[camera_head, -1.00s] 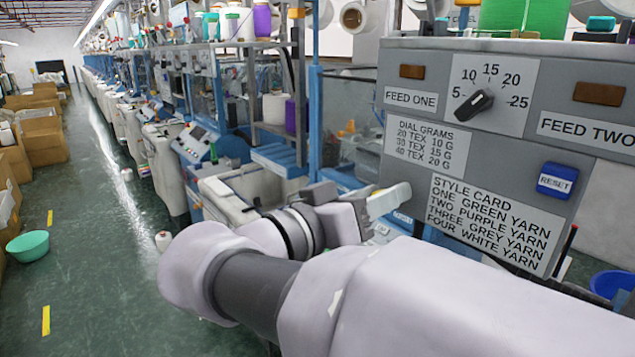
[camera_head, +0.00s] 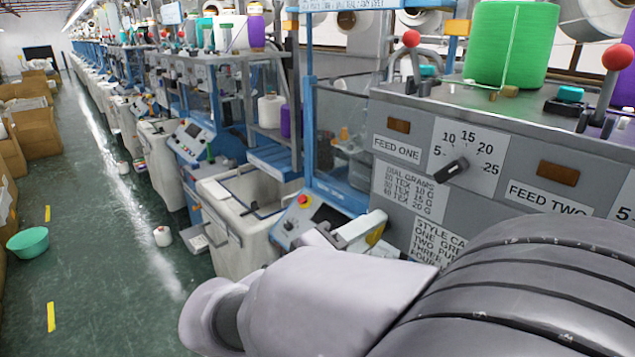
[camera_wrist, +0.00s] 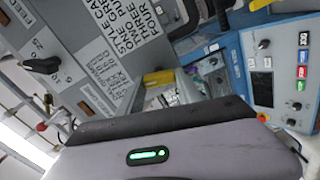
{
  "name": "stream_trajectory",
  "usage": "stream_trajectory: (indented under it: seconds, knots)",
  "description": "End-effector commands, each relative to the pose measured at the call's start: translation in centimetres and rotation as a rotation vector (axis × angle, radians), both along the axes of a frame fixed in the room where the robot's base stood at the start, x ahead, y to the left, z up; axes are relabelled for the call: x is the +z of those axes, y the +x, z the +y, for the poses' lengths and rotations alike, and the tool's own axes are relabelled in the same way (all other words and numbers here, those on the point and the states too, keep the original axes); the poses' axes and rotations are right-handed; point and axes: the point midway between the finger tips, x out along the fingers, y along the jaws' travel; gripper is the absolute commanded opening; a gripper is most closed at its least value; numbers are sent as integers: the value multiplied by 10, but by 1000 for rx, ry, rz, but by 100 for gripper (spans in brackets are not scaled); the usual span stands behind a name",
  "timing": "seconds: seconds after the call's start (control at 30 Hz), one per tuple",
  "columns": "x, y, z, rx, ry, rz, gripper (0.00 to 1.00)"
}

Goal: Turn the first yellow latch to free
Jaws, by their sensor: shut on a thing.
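A yellow piece (camera_head: 376,236), which looks like the latch, shows at my gripper's pale fingers (camera_head: 352,231) beside the lower left edge of the grey control box. In the wrist view the yellow piece (camera_wrist: 158,77) sits beyond my gripper's dark front edge. My gripper is shut on it, though the contact is mostly hidden by the fingers and arm. Which way the latch is turned cannot be seen.
The grey control box (camera_head: 390,165) carries a dial (camera_head: 451,170), labels and two red-knobbed levers. A green yarn cone (camera_head: 510,45) stands on top. A blue-framed machine and white bin (camera_head: 240,205) stand left. The green aisle floor (camera_head: 100,250) is largely clear, with a teal bowl (camera_head: 28,242).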

Motion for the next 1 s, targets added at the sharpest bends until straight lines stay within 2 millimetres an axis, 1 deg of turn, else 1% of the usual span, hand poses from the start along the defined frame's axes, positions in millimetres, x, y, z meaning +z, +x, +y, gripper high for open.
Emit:
stream_trajectory:
  seconds: [0.03, 0.4, 0.63, 1.0]
  knots:
    - [4, 0, 0, -1, -20, 28, 1]
    - [1, 0, 0, -1, -128, 177, 1]
    - [-1, 0, 0, -1, -153, 211, 1]
    - [-2, 0, 0, 0, -157, 216, 1]
